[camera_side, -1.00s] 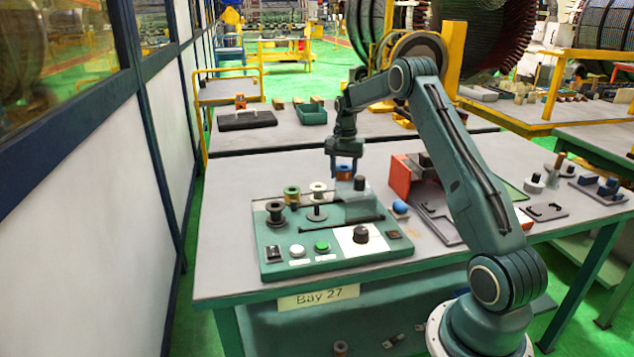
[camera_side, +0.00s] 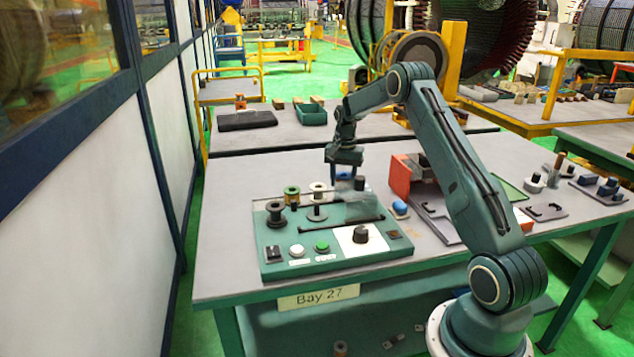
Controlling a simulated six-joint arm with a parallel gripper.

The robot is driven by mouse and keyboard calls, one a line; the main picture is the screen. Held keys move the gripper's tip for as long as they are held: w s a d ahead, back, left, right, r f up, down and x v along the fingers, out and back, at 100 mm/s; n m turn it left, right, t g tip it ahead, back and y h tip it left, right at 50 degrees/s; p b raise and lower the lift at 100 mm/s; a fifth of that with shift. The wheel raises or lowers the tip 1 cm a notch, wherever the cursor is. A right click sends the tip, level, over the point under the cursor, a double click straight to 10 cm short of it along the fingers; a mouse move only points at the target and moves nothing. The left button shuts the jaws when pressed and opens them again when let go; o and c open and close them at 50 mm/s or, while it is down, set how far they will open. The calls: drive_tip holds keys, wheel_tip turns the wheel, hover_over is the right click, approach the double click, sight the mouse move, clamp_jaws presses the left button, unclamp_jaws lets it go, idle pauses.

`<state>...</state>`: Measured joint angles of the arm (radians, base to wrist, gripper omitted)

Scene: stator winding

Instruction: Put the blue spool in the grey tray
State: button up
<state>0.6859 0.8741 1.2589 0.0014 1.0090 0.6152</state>
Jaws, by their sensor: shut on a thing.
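My gripper (camera_side: 344,174) points down at the back right of the green winding board (camera_side: 285,258). It is shut on the blue spool (camera_side: 343,176), of which only a small blue patch shows between the jaws, behind a clear guard. I cannot tell whether the spool still touches the board. A low grey tray (camera_side: 436,226) lies on the table to the right of the board, partly hidden by my arm.
A black spool (camera_side: 275,214), a copper spool (camera_side: 292,195) and a white spool (camera_side: 318,190) stand on the board. The clear guard (camera_side: 362,206) rises in front of the gripper.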

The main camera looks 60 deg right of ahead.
drive_tip(key=shift+f, duration=1.3)
idle(0.6)
idle(0.4)
drive_tip(key=o, duration=1.2)
drive_tip(key=shift+o, duration=0.2)
drive_tip(key=shift+r, duration=0.1)
wheel_tip(320, 180, up, 7)
idle(0.5)
